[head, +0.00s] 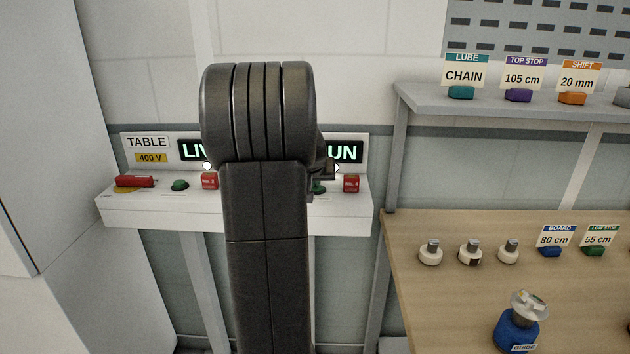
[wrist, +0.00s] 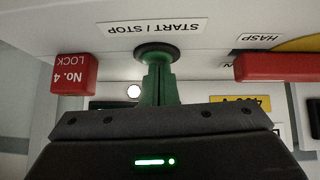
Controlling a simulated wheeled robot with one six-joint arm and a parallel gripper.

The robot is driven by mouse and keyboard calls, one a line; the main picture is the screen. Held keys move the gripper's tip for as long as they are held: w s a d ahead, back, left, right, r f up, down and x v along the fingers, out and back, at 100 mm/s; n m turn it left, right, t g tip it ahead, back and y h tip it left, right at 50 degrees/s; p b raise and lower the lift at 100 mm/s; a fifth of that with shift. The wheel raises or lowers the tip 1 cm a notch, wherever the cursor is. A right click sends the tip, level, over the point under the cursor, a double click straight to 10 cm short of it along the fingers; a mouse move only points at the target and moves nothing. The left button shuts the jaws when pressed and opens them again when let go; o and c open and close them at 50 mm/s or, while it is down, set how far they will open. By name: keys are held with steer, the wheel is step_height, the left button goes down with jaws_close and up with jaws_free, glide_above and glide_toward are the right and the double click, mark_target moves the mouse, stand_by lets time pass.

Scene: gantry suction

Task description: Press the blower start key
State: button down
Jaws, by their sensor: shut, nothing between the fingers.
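The green start key (wrist: 172,88) with a black collar (wrist: 155,50) stands on the white console beside an upside-down "START / STOP" label (wrist: 157,27) in the wrist view. The head view shows part of a green key (head: 319,187) beside my arm. My gripper (wrist: 157,70) is shut and empty, its narrow fingertips lined up over the key. I cannot tell whether they touch it. A lit green display ending in "UN" (head: 347,151) stands behind the key. My arm hides the panel's name, so the word blower is not readable.
Close by are a red "No. 4 LOCK" block (wrist: 74,75) and a red handle (wrist: 272,67) by a "HASP" label. The left panel is marked "TABLE" (head: 148,142) and has its own green key (head: 180,185). A wooden bench (head: 420,290) and grey shelf (head: 430,98) stand at right.

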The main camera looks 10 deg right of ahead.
step_height(320, 180, up, 4)
steer(key=shift+a+f+p, duration=0.1)
steer(key=shift+f+p, duration=0.05)
steer(key=shift+p, duration=0.85)
steer(key=b+v, duration=0.1)
steer(key=v, duration=0.8)
steer(key=shift+s+r, duration=0.2)
steer(key=shift+r, duration=0.2)
steer(key=shift+f, duration=0.1)
steer(key=x, duration=0.9)
steer(key=shift+w+a+r, duration=0.1)
steer(key=shift+w+r, duration=0.15)
steer(key=shift+w, duration=0.05)
steer(key=shift+w+r, duration=0.1)
steer(key=shift+r, duration=0.15)
steer(key=v, duration=0.5)
steer(key=shift+s+r, duration=0.15)
steer(key=shift+s, duration=0.05)
steer(key=shift+w, duration=0.1)
